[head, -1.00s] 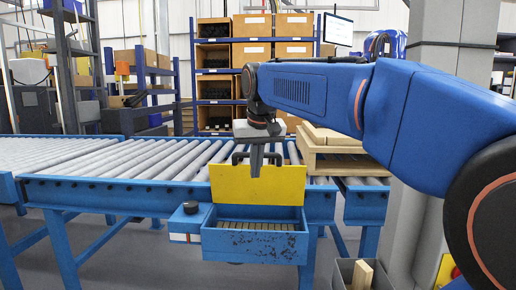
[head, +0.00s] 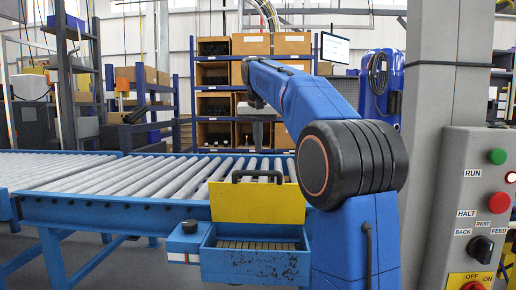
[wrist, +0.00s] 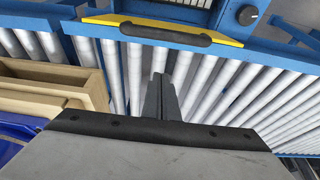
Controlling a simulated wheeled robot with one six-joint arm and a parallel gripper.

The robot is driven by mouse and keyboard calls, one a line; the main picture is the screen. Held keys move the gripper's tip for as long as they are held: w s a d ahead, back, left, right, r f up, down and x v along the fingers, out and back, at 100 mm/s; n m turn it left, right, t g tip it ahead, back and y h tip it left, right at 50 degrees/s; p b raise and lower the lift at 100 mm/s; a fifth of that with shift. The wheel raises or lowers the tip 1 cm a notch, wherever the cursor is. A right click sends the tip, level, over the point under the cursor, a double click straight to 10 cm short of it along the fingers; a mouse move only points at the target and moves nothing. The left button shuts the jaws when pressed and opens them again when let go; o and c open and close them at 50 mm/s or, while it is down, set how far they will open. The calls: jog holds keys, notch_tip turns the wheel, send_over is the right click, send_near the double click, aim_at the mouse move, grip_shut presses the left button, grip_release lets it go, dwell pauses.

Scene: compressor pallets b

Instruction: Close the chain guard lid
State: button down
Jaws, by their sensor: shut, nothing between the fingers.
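The chain guard lid (head: 258,203) is a yellow plate with a black handle (head: 260,174). It stands open, raised at the back of the blue chain box (head: 256,264), whose chain (head: 256,245) shows uncovered inside. In the wrist view the lid's yellow edge (wrist: 125,25) and handle (wrist: 165,33) are at the top. My gripper (wrist: 164,82) is shut and empty over the rollers, on the far side of the lid and apart from it. In the head view my arm partly hides the gripper.
The roller conveyor (head: 120,190) runs behind the box. A dark knob on a blue block (head: 189,240) sits left of the box. A wooden tray (wrist: 60,88) lies on the rollers in the wrist view. A control panel (head: 480,205) stands at the right by a grey column (head: 430,100).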

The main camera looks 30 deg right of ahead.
send_over(258, 185)
jog(key=w+d, duration=0.3)
jog(key=w, duration=0.1)
notch_tip(258, 185, down, 7)
jog(key=shift+s+a+f, duration=0.15)
jog(key=shift+s+a, duration=0.45)
jog(key=shift+s, duration=0.15)
jog(key=shift+s+a+f, duration=0.15)
jog(key=shift+s+a, duration=0.45)
jog(key=shift+s, duration=0.15)
jog(key=shift+s+a, duration=0.1)
jog(key=shift+s, duration=0.05)
